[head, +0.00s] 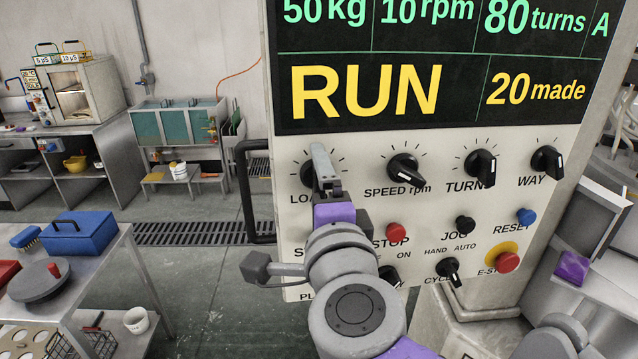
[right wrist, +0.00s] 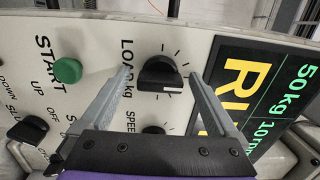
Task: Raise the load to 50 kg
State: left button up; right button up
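The control panel (head: 375,150) carries a display (head: 390,75) reading 50 kg, 10 rpm, 80 turns, A, RUN and 20 made. The black LOAD knob (right wrist: 160,73) shows between my right gripper's fingers in the right wrist view. In the head view my right gripper (head: 323,165) covers most of that knob. My right gripper (right wrist: 162,78) is open, with one finger on each side of the knob and visible gaps. Whether a finger touches it at depth I cannot tell. My left gripper is not in view.
SPEED (head: 408,169), TURNS (head: 480,167) and WAY (head: 547,162) knobs line the row to the right. Below are a red STOP button (head: 396,231), blue RESET button (head: 526,216) and red E-stop (head: 507,262). A green START button (right wrist: 67,70) is close by.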

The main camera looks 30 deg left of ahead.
jog(key=b+v, duration=0.1)
jog(key=v, duration=0.9)
jog(key=shift+s+d, duration=0.3)
